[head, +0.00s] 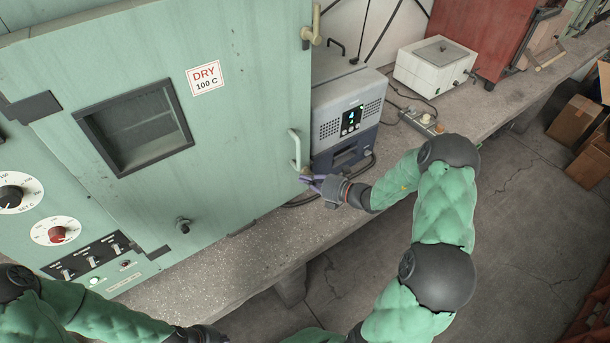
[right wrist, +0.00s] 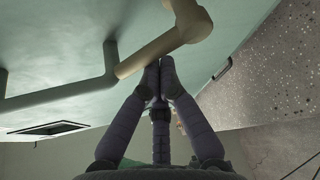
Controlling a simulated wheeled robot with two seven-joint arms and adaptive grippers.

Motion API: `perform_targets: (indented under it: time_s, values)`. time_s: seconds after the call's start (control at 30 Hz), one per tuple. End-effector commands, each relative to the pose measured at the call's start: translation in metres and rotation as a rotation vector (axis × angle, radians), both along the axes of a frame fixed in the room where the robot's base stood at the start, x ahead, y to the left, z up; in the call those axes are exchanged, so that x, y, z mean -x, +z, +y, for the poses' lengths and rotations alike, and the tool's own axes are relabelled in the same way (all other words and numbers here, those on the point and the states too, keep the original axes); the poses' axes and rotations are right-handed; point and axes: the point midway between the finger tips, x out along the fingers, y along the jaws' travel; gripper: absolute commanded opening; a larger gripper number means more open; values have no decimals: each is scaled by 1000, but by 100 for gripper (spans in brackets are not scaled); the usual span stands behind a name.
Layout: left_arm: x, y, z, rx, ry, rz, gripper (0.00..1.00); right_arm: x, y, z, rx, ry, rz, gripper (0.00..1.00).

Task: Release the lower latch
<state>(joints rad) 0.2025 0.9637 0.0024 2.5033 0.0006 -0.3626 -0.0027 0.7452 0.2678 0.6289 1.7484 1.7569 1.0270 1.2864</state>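The lower latch (head: 305,171) is a small beige lever at the lower right edge of the pale green oven door (head: 240,130), mostly hidden by my gripper in the head view. In the right wrist view the beige latch arm (right wrist: 163,52) crosses above my fingertips, its knuckle end at upper right. My right gripper (head: 314,183) is at the latch. Its purple fingers (right wrist: 160,68) are closed together, tips right at the latch arm; I cannot tell whether they touch it. Nothing shows between them. My left gripper (head: 208,334) is barely visible at the bottom edge, fingers not discernible.
The upper beige latch (head: 315,24) and pale door handle (head: 295,150) are on the same door side. A blue-grey box with a display (head: 348,120) stands close right of the oven. The bench's front strip (head: 240,260) is clear.

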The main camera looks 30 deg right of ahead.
Motion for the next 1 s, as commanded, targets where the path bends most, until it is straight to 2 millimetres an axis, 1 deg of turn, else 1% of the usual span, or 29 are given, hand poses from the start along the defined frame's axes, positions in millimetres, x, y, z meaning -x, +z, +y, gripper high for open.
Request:
perform_targets:
  time_s: [0.03, 0.2, 0.53, 1.0]
  values:
    - [0, 10, 0, 0, 0, 0, 0, 0, 4, -2, -45, -2, 5, 0]
    - [0, 23, 0, 0, 0, 0, 0, -1, 9, -8, -200, -3, 16, 0]
    - [0, 38, 0, 0, 0, 0, 0, -1, 14, -17, -445, -2, 34, 0]
    - [0, 44, 0, 0, 0, 0, 0, -2, 16, -22, -448, 0, 35, 0]
